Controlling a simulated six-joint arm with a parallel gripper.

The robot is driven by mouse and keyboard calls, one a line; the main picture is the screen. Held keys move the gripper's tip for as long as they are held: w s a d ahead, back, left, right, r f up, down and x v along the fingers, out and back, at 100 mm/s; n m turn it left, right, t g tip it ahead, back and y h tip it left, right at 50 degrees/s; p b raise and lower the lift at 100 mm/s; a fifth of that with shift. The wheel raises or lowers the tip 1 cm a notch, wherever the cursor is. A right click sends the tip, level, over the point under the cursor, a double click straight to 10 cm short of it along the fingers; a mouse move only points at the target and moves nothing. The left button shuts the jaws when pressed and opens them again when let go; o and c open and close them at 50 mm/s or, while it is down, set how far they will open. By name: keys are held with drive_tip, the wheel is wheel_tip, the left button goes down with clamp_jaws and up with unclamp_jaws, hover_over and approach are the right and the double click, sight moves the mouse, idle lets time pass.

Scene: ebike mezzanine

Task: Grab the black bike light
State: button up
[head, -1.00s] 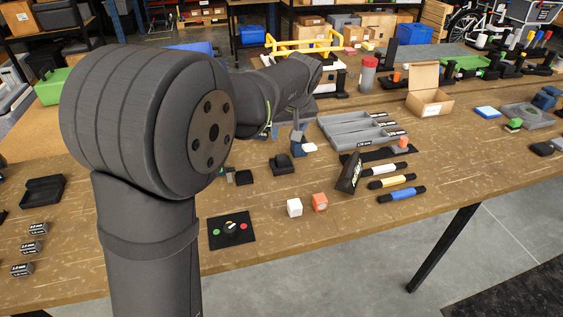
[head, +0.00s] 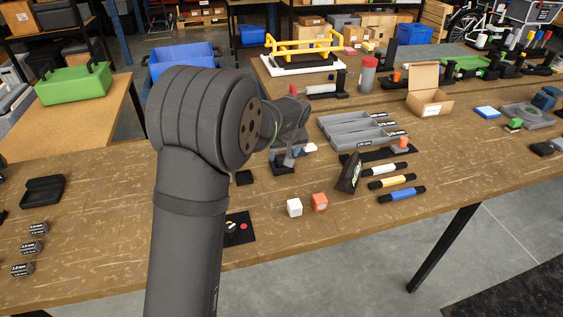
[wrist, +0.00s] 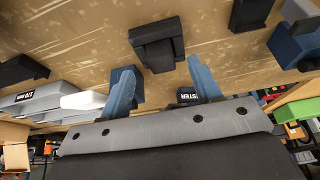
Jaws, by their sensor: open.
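A black block-shaped item, which looks like the black bike light (wrist: 158,42), lies on the wooden bench just beyond my gripper (wrist: 160,78) in the wrist view. My two blue-grey fingers are spread apart, with nothing visible between them. The block lines up with the gap, past the fingertips. In the head view my gripper (head: 287,157) is low over the bench, partly hiding a black item (head: 282,170) that seems to be the same block.
A small black block (head: 245,177) lies left of the gripper. A white cube (head: 294,208), an orange cube (head: 319,202) and a tilted black sign (head: 349,173) stand nearer the front. Grey trays (head: 355,128) lie to the right. Bare wood is between them.

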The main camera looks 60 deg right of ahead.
sight(282, 158)
drive_tip(key=x, duration=0.4)
drive_tip(key=shift+r, duration=0.1)
drive_tip(key=c, duration=1.1)
drive_tip(key=shift+c, duration=0.2)
drive_tip(key=shift+r, duration=0.15)
